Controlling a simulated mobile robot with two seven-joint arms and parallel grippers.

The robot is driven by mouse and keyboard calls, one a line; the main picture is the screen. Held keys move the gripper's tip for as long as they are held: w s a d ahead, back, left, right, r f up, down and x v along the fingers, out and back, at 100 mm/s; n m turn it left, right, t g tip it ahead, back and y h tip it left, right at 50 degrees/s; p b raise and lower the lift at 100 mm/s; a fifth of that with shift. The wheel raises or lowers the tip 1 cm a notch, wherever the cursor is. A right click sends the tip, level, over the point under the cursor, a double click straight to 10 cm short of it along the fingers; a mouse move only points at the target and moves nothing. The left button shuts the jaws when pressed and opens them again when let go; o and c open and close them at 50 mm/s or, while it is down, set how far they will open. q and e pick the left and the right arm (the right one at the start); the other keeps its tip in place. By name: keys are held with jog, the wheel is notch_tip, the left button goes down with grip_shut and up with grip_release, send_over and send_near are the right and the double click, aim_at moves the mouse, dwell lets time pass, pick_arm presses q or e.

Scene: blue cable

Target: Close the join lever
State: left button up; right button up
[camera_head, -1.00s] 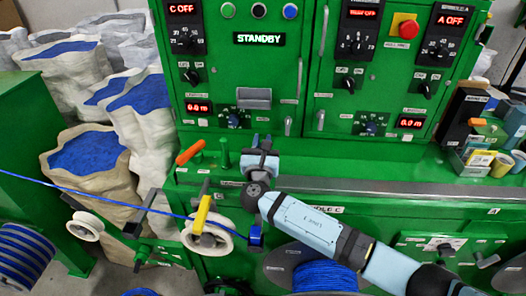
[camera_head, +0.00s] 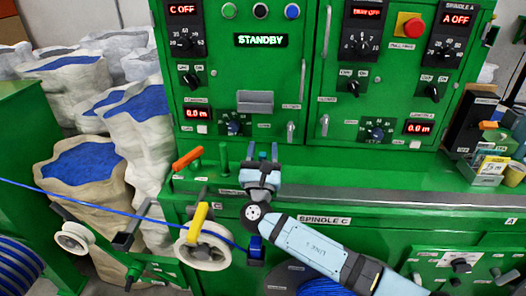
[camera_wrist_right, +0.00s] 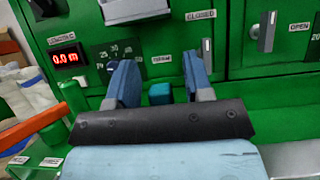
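An orange-handled lever (camera_head: 188,157) stands tilted on the green machine's ledge, left of my right gripper. Its orange handle also shows in the right wrist view (camera_wrist_right: 30,128), at the left. No label readable here tells which lever is the join lever. My right gripper (camera_head: 262,152) is over the ledge and points at the machine front. In the wrist view its two blue fingers (camera_wrist_right: 160,85) are apart, with a teal block (camera_wrist_right: 160,94) showing between them; I cannot tell if they touch it. A yellow lever (camera_head: 199,223) sits over a white pulley (camera_head: 217,254). My left gripper is not in view.
A green post (camera_head: 225,158) stands between the orange lever and my right gripper. A blue cable (camera_head: 100,208) runs across the left to the pulley. Boxes and tape (camera_head: 490,160) stand on the ledge at right. Sacks (camera_head: 80,175) fill the left.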

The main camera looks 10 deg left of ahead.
jog(key=shift+s+f, duration=0.4)
jog(key=s, duration=1.2)
jog(key=shift+s+b, duration=0.15)
jog(key=shift+b, duration=0.3)
jog(key=shift+r, duration=0.1)
